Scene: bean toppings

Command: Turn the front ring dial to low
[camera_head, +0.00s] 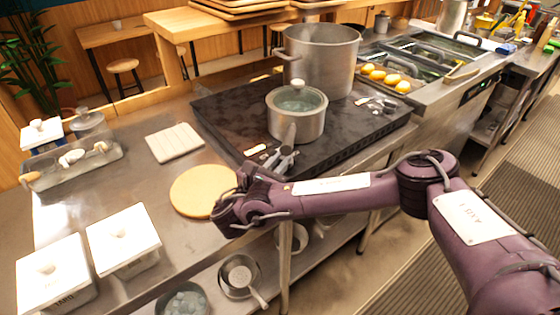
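The black cooktop (225,112) stands on the steel counter, with a lidded steel pot (297,120) near its front. I cannot make out the front ring dial; my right arm and gripper cover part of the cooktop's front left edge. My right gripper (284,156) is at that edge, just in front of the lidded pot. Its grey fingers are small and overlap in view, so I cannot tell whether they are open or touching anything. My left gripper is out of view.
A tall steel pot (322,60) stands behind the lidded pot. A round wooden board (203,191) lies left of my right wrist, and a pale square board (174,143) lies behind it. White lidded containers (124,238) stand at the front left. Small metal items (376,103) lie on the cooktop's right.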

